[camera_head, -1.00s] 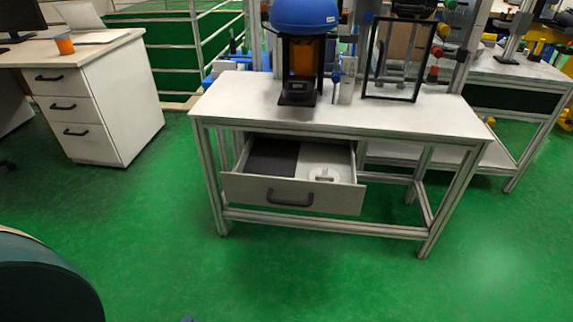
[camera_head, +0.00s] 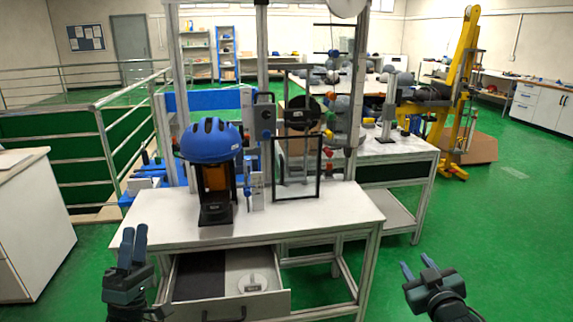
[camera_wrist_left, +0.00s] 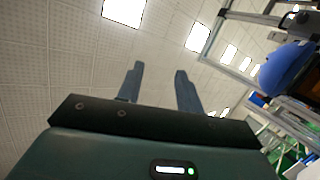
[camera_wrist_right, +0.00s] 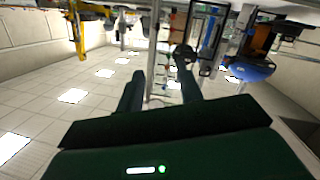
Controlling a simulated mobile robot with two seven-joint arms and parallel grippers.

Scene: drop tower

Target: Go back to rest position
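My left gripper (camera_head: 133,246) is raised at the lower left of the head view, in front of the white table's left end. Its fingers point up and stand apart in the left wrist view (camera_wrist_left: 158,85), with nothing between them. My right gripper (camera_head: 418,268) is at the lower right of the head view, to the right of the table. Its fingers are apart and empty in the right wrist view (camera_wrist_right: 160,90). Neither gripper touches anything.
The white table (camera_head: 330,213) carries a blue helmet (camera_head: 210,139) on a black stand and a black frame (camera_head: 297,172). Its drawer (camera_head: 236,306) is pulled open, with a round item inside. A cabinet (camera_head: 35,225) stands at left. Green floor at right is free.

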